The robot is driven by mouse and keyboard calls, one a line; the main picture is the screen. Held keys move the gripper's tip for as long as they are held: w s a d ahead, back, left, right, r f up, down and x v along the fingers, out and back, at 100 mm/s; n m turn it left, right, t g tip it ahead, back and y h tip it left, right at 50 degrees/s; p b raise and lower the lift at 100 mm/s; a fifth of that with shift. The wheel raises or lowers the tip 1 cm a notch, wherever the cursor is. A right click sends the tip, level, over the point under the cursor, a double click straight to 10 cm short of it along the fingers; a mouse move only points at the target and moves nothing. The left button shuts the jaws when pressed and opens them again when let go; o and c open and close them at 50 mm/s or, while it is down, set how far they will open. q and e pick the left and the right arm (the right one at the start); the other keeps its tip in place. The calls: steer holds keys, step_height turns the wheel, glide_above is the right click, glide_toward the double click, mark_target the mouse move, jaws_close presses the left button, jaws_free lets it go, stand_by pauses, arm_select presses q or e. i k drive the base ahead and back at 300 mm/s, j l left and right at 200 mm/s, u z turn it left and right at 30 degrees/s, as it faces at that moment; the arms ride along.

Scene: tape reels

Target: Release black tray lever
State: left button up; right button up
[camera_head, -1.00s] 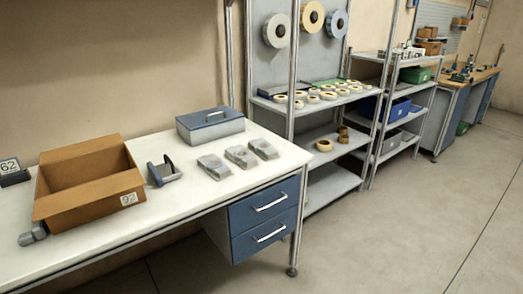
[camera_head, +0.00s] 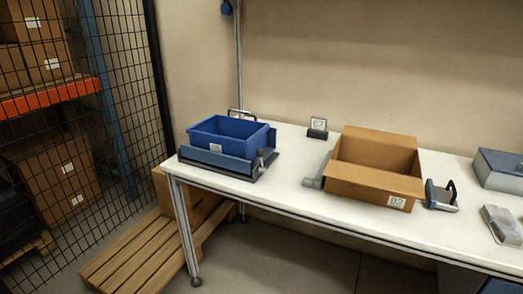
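A blue bin (camera_head: 232,138) sits in a dark tray (camera_head: 215,162) at the left end of the white table. A lever with a grey knob (camera_head: 261,155) stands at the tray's right front corner, close to the bin. Neither of my grippers shows in the view.
A black-handled device (camera_head: 441,196) and a grey lidded case (camera_head: 498,170) are at right. A wooden pallet (camera_head: 150,245) lies on the floor at left, near a mesh fence (camera_head: 100,110). Bare tabletop (camera_head: 285,170) separates tray and box.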

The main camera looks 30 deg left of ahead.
mark_target(260, 153)
steer(key=i+l+u, duration=0.4)
steer(key=i+l, duration=0.25)
steer(key=i+l+u, duration=0.35)
steer(key=i+l, duration=0.35)
steer(key=l, duration=0.2)
